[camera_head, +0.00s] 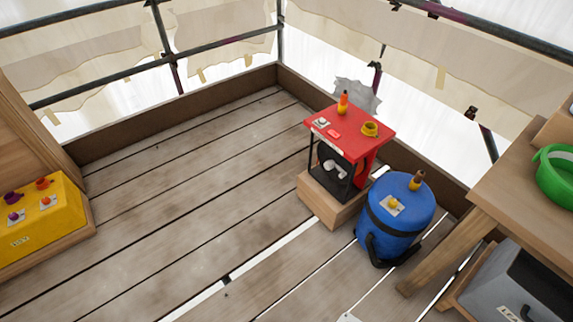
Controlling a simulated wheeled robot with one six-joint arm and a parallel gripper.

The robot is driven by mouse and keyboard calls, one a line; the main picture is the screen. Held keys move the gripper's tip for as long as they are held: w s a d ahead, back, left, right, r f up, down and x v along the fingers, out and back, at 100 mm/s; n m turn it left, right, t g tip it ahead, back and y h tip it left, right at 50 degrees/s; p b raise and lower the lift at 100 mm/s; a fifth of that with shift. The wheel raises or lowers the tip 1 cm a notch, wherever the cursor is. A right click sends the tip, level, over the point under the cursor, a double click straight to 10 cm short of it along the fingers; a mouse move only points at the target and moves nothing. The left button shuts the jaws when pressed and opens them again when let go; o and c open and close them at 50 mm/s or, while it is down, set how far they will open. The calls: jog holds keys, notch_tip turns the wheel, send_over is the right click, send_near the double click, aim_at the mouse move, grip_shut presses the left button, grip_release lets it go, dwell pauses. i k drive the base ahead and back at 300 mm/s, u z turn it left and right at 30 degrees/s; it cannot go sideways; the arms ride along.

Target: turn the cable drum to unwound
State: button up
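I cannot tell for certain which thing is the cable drum. A blue rounded drum-shaped body (402,231) with a black band stands on the deck at the right, with a pale plate and orange knob (394,203) and a brown-orange piece (417,181) on top. Left of it, a red-topped unit (350,129) with a black open frame stands on a wooden block (327,202). A small grey-white object (333,168) shows inside that frame, partly hidden. My gripper is not in view.
A yellow box (38,232) with knobs stands at the left. A wooden table (515,197) with a green ring-shaped item (556,176) is at the right, a grey case (515,285) below it. Plank flooring (190,190) is clear in the middle. Railings and sheeting enclose the back.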

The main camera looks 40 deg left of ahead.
aim_at(339, 170)
jog(key=u, duration=0.7)
jog(key=k, duration=0.3)
jog(key=u, duration=1.2)
jog(key=i, duration=1.3)
jog(key=z, duration=0.9)
jog(key=i, duration=0.4)
jog(key=z, duration=0.35)
